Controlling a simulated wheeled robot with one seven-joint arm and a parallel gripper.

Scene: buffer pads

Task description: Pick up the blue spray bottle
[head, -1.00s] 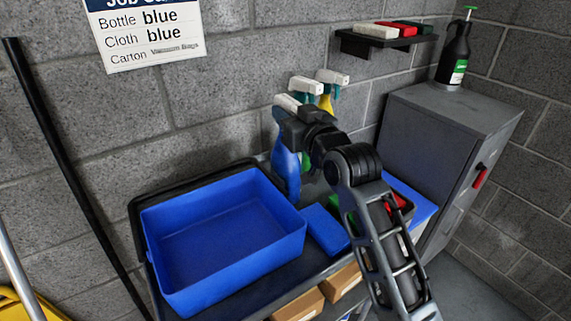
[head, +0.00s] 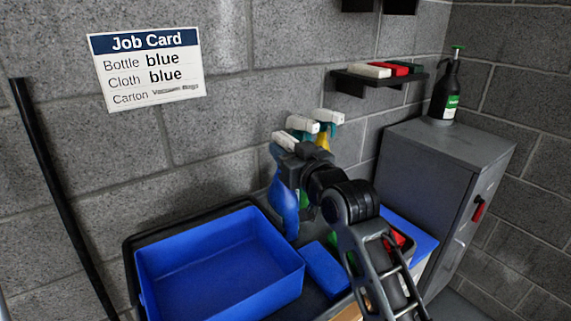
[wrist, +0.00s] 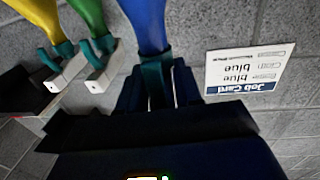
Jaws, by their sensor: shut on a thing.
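The blue spray bottle (head: 282,206) has a white trigger head and stands behind the right side of the blue bin, leaning slightly. My gripper (head: 290,162) is shut on it just below the head. In the wrist view the blue bottle (wrist: 147,24) has its teal neck between my two fingers (wrist: 155,86). I cannot tell whether its base touches the cart. A yellow bottle (head: 323,140) and a green bottle (wrist: 86,14) stand close beside it. The job card (head: 146,70) on the wall reads bottle blue, cloth blue.
An empty blue bin (head: 275,268) fills the left of the cart. A blue cloth (head: 325,268) lies right of it. A grey cabinet (head: 430,165) bears a black sprayer bottle (head: 447,92). A wall shelf (head: 352,84) holds coloured blocks. The block wall is close behind.

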